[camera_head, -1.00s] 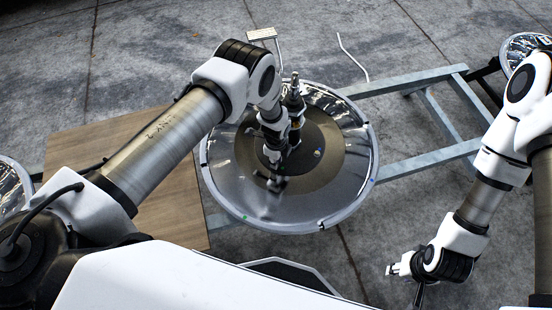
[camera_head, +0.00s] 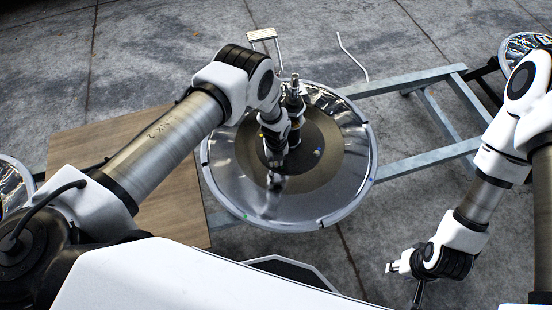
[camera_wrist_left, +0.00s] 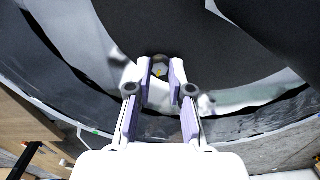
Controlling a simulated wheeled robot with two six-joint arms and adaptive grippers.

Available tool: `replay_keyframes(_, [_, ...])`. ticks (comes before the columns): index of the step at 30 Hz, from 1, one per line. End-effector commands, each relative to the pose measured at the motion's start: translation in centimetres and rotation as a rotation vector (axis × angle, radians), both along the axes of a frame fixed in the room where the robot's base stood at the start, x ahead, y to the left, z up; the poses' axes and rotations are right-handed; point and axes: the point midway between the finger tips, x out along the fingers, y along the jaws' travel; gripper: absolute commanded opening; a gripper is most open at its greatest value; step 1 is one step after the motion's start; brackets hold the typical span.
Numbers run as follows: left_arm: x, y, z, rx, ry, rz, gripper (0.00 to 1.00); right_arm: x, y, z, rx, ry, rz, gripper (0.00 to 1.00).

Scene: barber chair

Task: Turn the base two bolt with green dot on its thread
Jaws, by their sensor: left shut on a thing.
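The chair base is a round shiny metal dish (camera_head: 345,190) with a dark disc at its middle, in the middle of the head view. My left gripper (camera_head: 276,166) points down onto the dish beside the upright post. In the left wrist view its two fingertips close around a small pale bolt head (camera_wrist_left: 160,70) with a yellowish dot. A small green mark (camera_head: 248,216) shows on the dish's lower left rim. I see no green dot on the held bolt; its thread is hidden. My right gripper (camera_head: 391,268) hangs empty-looking at lower right, away from the dish; its jaw opening is unclear.
A dark upright post (camera_head: 294,100) rises from the dish close to my left wrist. A wooden board (camera_head: 180,205) lies left. A grey metal frame (camera_head: 420,168) extends right. Another shiny dish (camera_head: 522,46) is at upper right. The floor between the dish and my right gripper is clear.

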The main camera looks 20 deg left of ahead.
Motion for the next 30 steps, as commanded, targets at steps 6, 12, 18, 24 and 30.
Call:
replay_keyframes(6, [0.03,-0.01,0.02,-0.001,-0.001,-0.138,0.00,0.00,0.00,0.18,0.000,0.000,0.000,0.40])
replay_keyframes(12, [0.00,-0.01,0.00,0.000,-0.001,-0.211,0.00,0.00,0.00,0.23,0.000,0.000,0.000,0.40])
replay_keyframes(18, [0.00,-0.01,-0.01,0.000,0.000,-0.238,0.00,0.00,0.00,0.25,0.000,0.000,0.000,0.40])
replay_keyframes(24, [0.00,-0.01,-0.02,0.000,0.000,-0.239,0.00,0.00,0.00,0.24,0.000,0.000,0.000,0.40])
replay_keyframes(30, [0.00,-0.01,-0.02,0.000,0.000,-0.239,0.38,0.00,0.00,0.24,0.000,0.000,0.000,0.40])
